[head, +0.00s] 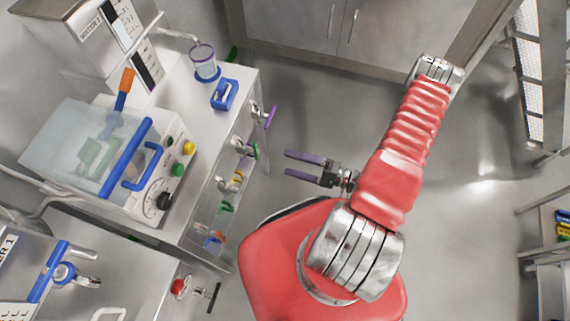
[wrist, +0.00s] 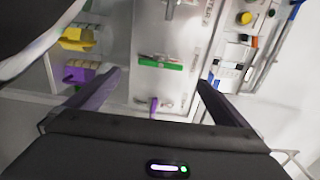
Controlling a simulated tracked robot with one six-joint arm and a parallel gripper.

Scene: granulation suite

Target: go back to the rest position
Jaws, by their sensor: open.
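My gripper (head: 305,168) is in the middle of the head view, beside my red arm. Its two purple-grey fingers point left, toward the bench, and are apart with nothing between them. In the wrist view the open fingers (wrist: 158,100) show at left and right of the lower middle. The gripper hangs over free space, clear of the bench's right side.
Steel cabinets (head: 330,35) stand behind. The grey floor (head: 480,190) at right is open.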

